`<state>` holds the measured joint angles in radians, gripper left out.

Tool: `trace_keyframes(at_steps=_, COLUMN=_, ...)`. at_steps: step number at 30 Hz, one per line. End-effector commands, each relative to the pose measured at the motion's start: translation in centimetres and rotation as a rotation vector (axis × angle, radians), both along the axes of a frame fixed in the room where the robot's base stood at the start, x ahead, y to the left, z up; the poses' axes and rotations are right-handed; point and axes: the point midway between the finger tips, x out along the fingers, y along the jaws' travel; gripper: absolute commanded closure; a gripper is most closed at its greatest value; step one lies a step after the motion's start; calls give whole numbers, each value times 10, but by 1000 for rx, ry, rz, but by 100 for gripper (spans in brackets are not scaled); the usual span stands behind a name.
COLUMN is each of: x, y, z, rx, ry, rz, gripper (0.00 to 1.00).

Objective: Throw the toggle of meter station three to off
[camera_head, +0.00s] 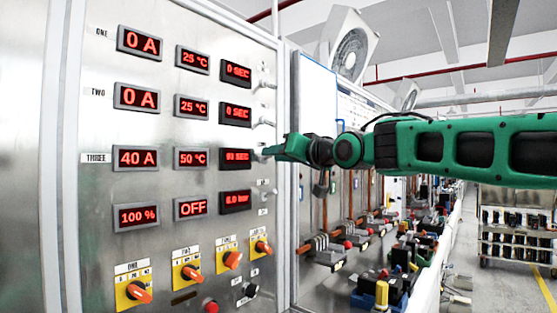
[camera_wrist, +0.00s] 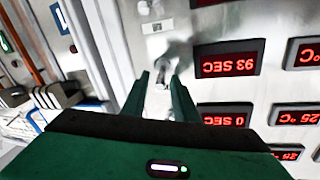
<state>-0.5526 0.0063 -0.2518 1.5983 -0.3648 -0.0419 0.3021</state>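A steel panel (camera_head: 91,238) carries rows labelled ONE, TWO and THREE. In row three, the displays read 40 A (camera_head: 136,158), 50 °C (camera_head: 190,158) and a seconds count (camera_head: 237,156); the wrist view shows that count upside down as 93 SEC (camera_wrist: 228,63). The row three toggle (camera_head: 258,153) is at the right end of that row, mostly hidden by my gripper (camera_head: 270,150). In the wrist view my gripper (camera_wrist: 162,78) is open, its two green fingers apart and pointing at the panel around the toggle's place. I cannot tell whether they touch it or which way it points.
Similar toggles sit above in row one (camera_head: 266,84) and row two (camera_head: 265,122), and one below (camera_head: 268,190). Orange rotary knobs (camera_head: 232,259) on yellow plates line the lower panel. Copper pipes (camera_head: 325,212) and bench equipment stand to the right.

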Motion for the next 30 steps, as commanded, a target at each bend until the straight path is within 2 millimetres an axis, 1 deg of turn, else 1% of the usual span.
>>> trace_keyframes(at_steps=1, x=0, y=0, z=0, rx=0, ry=0, rz=0, gripper=87)
trace_keyframes(at_steps=3, x=0, y=0, z=0, rx=0, ry=0, rz=0, gripper=100)
trace_keyframes(at_steps=5, x=0, y=0, z=0, rx=0, ry=0, rz=0, gripper=100)
trace_keyframes(at_steps=6, x=0, y=-7, z=0, rx=0, ry=0, rz=-2, gripper=100)
trace_keyframes(at_steps=9, x=0, y=-2, z=0, rx=2, ry=-1, rz=0, gripper=100)
trace_keyframes(at_steps=17, x=0, y=-2, z=-4, rx=48, ry=-37, rz=-3, gripper=100)
trace_keyframes(at_steps=23, x=0, y=-3, z=-12, rx=139, ry=-108, rz=-3, gripper=100)
trace_keyframes(at_steps=30, x=0, y=-2, z=-24, rx=293, ry=-226, rz=-3, gripper=100)
